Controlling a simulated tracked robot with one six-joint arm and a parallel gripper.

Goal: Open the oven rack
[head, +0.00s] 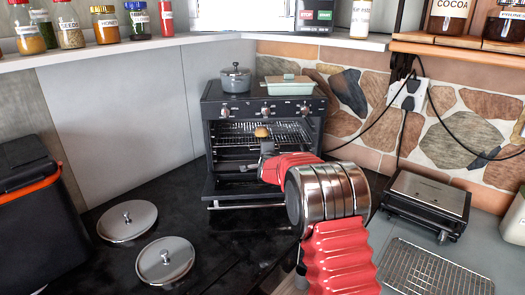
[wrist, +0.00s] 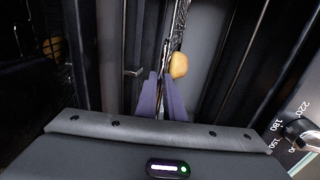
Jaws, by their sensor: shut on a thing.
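The dark countertop oven (head: 213,100) stands in the corner with its door (head: 225,190) folded down. A wire oven rack (head: 236,128) is inside, and its edge shows in the wrist view (wrist: 181,22). A small tan, bread-like piece (head: 261,132) rests on the rack; it also shows in the wrist view (wrist: 179,65), just right of the fingertips. My gripper (wrist: 164,74) is shut on the front edge of the rack. In the head view, my red and steel arm reaches to the oven opening and hides part of the door.
A grey pot (head: 236,80) and a pale green dish (head: 289,86) sit on the oven. Two round lids (head: 127,220) (head: 165,260) lie on the black counter at left. A black grill (head: 428,200) and wire cooling rack (head: 435,270) are at right.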

